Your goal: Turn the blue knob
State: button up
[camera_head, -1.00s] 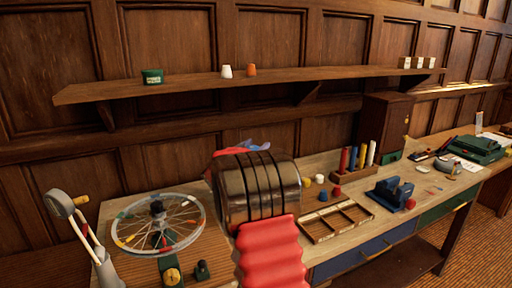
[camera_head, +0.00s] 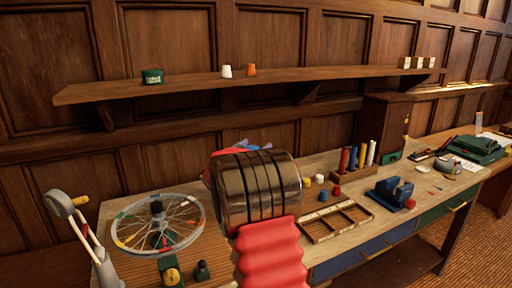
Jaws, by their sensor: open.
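My arm's dark ribbed link and red bellows fill the lower middle. Just past the ribbed link, a red and blue part of my gripper (camera_head: 240,148) shows, mostly hidden behind it. It is open, and I see nothing held in it. A small blue cap-like piece (camera_head: 323,196) stands on the bench right of my arm, near similar small pieces; it may be the blue knob, but it is too small to be sure. My gripper is to its left in the picture, apart from it.
A spoked wheel (camera_head: 156,222) lies at left beside a grey lever (camera_head: 64,205). A sectioned wooden tray (camera_head: 338,219), a blue dispenser (camera_head: 392,190) and a rack of coloured tubes (camera_head: 352,176) stand at right. A wall shelf (camera_head: 270,77) runs above.

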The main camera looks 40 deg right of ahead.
jog(key=v, duration=1.2)
jog(key=shift+s+a+f, duration=0.1)
jog(key=shift+s+a, duration=0.1)
jog(key=shift+a, duration=0.15)
jog(key=shift+w+a+t, duration=0.15)
jog(key=shift+a+t, duration=0.05)
jog(key=shift+t, duration=0.1)
jog(key=w+a+r+n+t+y, duration=0.15)
jog(key=a+n+t+y, duration=0.3)
jog(key=a, duration=0.55)
jog(key=a+r+n+t+y, duration=0.3)
jog(key=a+y, duration=0.3)
jog(key=a, duration=0.4)
jog(key=s+a+f+n+g+y, duration=0.1)
jog(key=s+a+n+g+y, duration=0.15)
jog(key=s+a+y, duration=0.4)
jog(key=s+a+f+n+g, duration=0.1)
jog(key=s+f, duration=0.3)
jog(key=s, duration=0.4)
jog(key=s+a+f+n+g, duration=0.1)
jog(key=s+a+f+g, duration=0.2)
jog(key=s, duration=0.5)
jog(key=s+a+f+n+g, duration=0.1)
jog(key=s+a+f, duration=0.3)
jog(key=s, duration=0.5)
jog(key=shift+f+n+g, duration=0.3)
jog(key=shift+f+g, duration=0.1)
jog(key=shift+g, duration=0.5)
